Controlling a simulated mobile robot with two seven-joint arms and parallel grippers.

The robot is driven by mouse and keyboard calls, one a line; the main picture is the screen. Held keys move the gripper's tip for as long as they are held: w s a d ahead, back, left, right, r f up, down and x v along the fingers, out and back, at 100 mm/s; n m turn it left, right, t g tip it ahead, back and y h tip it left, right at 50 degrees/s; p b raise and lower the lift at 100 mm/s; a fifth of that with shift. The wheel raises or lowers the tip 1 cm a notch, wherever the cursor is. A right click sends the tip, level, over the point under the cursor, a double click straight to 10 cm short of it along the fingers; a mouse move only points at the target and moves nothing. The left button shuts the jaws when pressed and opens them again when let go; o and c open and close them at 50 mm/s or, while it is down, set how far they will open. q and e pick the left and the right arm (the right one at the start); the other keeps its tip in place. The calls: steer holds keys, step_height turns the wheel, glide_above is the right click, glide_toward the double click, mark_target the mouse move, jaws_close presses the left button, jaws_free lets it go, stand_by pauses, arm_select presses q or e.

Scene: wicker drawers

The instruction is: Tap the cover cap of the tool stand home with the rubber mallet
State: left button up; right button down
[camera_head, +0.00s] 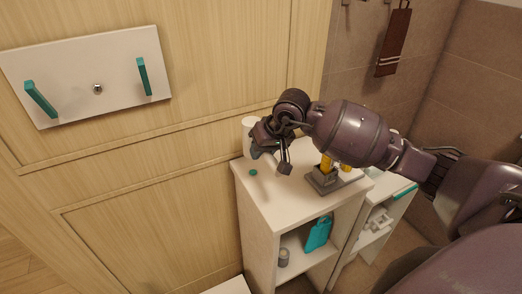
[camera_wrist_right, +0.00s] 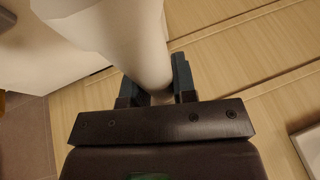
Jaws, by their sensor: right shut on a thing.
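My right gripper (camera_head: 272,160) is over the left part of the white cabinet top. In the right wrist view its two fingers (camera_wrist_right: 155,85) stand apart on either side of a white cylinder (camera_wrist_right: 115,35) and are shut on it. The cylinder also shows behind the gripper in the head view (camera_head: 249,125). I cannot tell whether it is part of the mallet. A grey base with yellow parts (camera_head: 323,182), apparently the tool stand, is on the cabinet top to the right of the gripper, partly behind my arm. A small green disc (camera_head: 253,172), possibly the cap, lies left of the gripper. My left gripper is not in view.
The white cabinet (camera_head: 257,225) stands against a wooden wall, with a teal item (camera_head: 318,234) and a grey roll (camera_head: 283,257) on its shelf. A lower white unit (camera_head: 375,228) is at right. The front of the cabinet top is clear.

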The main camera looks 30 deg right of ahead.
step_height(320, 180, down, 8)
steer(key=b, duration=0.6)
steer(key=shift+f, duration=0.1)
steer(key=shift+r, duration=0.45)
steer(key=shift+r+p, duration=0.45)
steer(key=shift+r, duration=1.1)
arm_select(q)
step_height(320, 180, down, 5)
arm_select(e)
steer(key=shift+r, duration=0.25)
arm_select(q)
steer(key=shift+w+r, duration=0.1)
arm_select(e)
steer(key=shift+r+p, duration=0.45)
steer(key=shift+r, duration=1.6)
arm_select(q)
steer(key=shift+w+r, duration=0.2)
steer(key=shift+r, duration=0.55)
